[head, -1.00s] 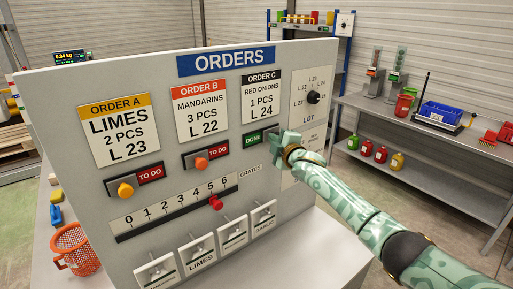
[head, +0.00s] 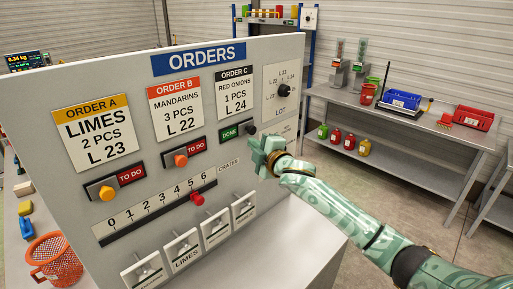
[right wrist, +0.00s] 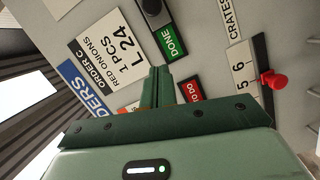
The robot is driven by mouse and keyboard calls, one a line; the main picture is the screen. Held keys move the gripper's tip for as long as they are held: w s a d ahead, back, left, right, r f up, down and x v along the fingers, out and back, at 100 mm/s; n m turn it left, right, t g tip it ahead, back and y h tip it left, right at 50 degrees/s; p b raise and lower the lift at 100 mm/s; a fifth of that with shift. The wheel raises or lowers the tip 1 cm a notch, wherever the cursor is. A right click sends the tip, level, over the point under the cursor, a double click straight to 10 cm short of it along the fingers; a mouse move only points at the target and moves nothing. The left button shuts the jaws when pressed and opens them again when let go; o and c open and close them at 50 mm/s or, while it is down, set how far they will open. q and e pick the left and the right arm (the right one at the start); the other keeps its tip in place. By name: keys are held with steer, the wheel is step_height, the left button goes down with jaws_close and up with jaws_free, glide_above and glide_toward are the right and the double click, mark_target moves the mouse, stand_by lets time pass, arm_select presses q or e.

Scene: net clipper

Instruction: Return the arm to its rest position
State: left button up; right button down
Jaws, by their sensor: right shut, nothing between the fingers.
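My right gripper (head: 262,152) is shut and empty in front of the grey orders panel (head: 90,200). Its green arm comes in from the lower right. In the right wrist view the shut fingers (right wrist: 160,75) point at the panel, near the green DONE label (right wrist: 169,41). In the head view the DONE label (head: 229,134) of order C shows to the left of the gripper, with a dark knob (head: 250,127) beside it. My left gripper is not in view.
The panel holds orange knobs (head: 180,160), a red slider knob (head: 197,198) and several switches (head: 182,248). An orange basket (head: 54,259) stands at the left. A grey bench (head: 400,125) with bins stands at the back right. The floor between panel and bench is clear.

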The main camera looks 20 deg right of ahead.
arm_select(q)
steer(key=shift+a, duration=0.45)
arm_select(e)
steer(key=shift+s+d, duration=0.25)
steer(key=shift+s, duration=0.15)
steer(key=shift+s+a+f, duration=0.1)
steer(key=shift+s+a, duration=0.05)
steer(key=shift+a, duration=0.05)
